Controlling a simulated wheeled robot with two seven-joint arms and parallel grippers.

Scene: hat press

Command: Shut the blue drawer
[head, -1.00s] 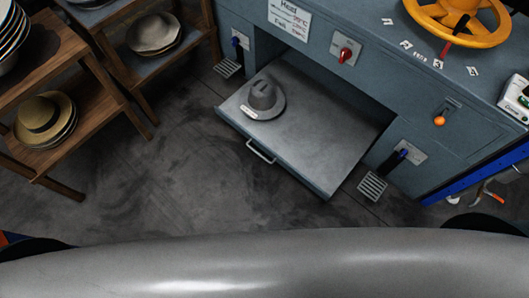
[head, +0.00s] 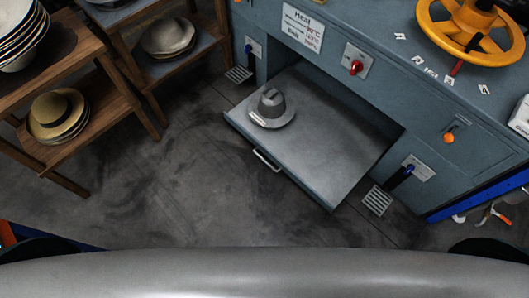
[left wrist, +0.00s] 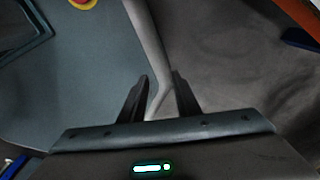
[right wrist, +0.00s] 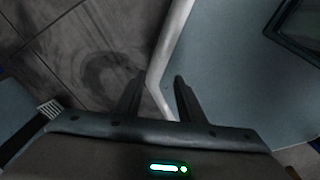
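The blue drawer (head: 335,180) is pulled out from the blue-grey press cabinet in the head view. Its metal handle (head: 266,160) is on the front edge facing lower left. A grey hat (head: 271,106) sits on the drawer near its left end. My left gripper (left wrist: 160,88) shows in the left wrist view with its two fingers apart and nothing between them that I can see held. My right gripper (right wrist: 158,88) shows in the right wrist view, also with fingers apart and empty. Neither gripper is in the head view, and both appear away from the drawer.
The press has a red knob (head: 356,67), an orange handwheel (head: 470,30) and blue levers. Foot grates (head: 377,201) flank the drawer. The floor (head: 190,190) before the drawer is clear.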

